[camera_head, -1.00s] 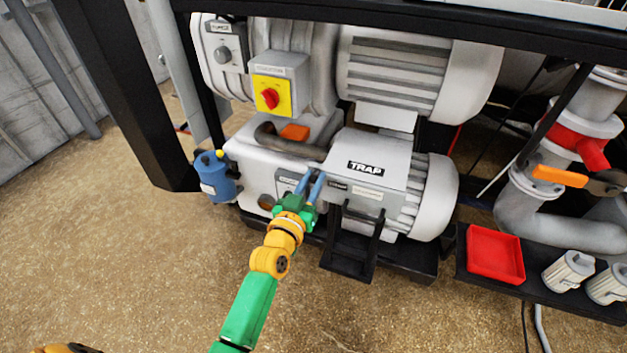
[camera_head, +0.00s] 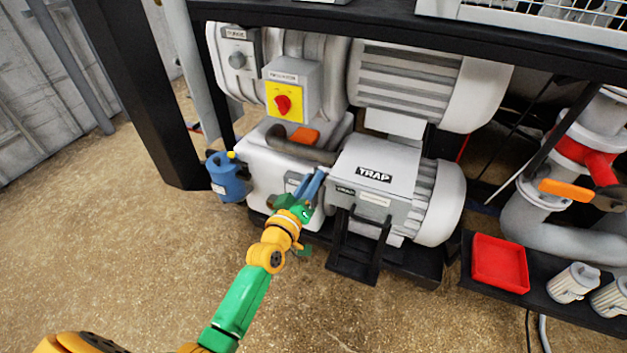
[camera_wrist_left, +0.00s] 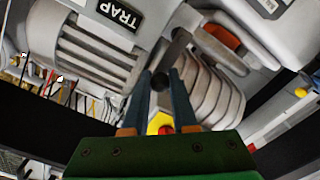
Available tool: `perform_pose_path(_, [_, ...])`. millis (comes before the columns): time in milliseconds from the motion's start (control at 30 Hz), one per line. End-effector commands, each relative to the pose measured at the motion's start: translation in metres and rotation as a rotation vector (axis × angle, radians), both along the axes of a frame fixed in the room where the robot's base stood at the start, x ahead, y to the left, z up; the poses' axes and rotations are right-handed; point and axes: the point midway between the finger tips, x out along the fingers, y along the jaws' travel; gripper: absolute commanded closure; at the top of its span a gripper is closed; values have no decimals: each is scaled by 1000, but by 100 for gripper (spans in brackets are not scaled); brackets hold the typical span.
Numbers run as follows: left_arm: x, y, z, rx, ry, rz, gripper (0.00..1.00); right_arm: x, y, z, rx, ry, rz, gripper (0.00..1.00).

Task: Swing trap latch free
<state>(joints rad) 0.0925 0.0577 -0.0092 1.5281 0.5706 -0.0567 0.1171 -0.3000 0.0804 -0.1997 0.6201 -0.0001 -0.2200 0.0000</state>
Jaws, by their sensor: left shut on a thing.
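The trap is a grey box labelled TRAP (camera_head: 372,180) on the lower pump; its label also shows in the left wrist view (camera_wrist_left: 119,14). My left gripper (camera_head: 317,178) is at the left edge of this box, its blue fingers pointing up and to the right. In the left wrist view its two fingers (camera_wrist_left: 160,88) are closed around the dark rounded end of a short grey lever, which I take to be the trap latch (camera_wrist_left: 176,48). In the head view the fingers hide most of the latch. My right gripper is not in view.
A yellow switch box with a red knob (camera_head: 282,102) and a dark curved pipe (camera_head: 315,153) with an orange piece (camera_head: 304,135) are just above. A black stand (camera_head: 358,245) is close on the right. A red tray (camera_head: 500,262) lies farther right.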

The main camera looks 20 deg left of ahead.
Motion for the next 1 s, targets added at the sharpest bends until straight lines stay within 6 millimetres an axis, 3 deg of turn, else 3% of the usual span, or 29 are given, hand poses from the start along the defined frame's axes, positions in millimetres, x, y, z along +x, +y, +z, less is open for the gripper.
perform_pose_path(467, [0, 1, 0, -15, 0, 1, 100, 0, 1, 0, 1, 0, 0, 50])
perform_pose_path(500, [0, 1, 0, -15, 0, 1, 63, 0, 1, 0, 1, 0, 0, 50])
perform_pose_path(567, [0, 1, 0, -15, 0, 1, 47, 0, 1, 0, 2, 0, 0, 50])
perform_pose_path(867, [0, 1, 0, -14, 0, 0, 44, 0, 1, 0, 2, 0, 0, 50])
perform_pose_path(1000, [-14, 1, 0, -14, 2, 0, 44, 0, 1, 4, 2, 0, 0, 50])
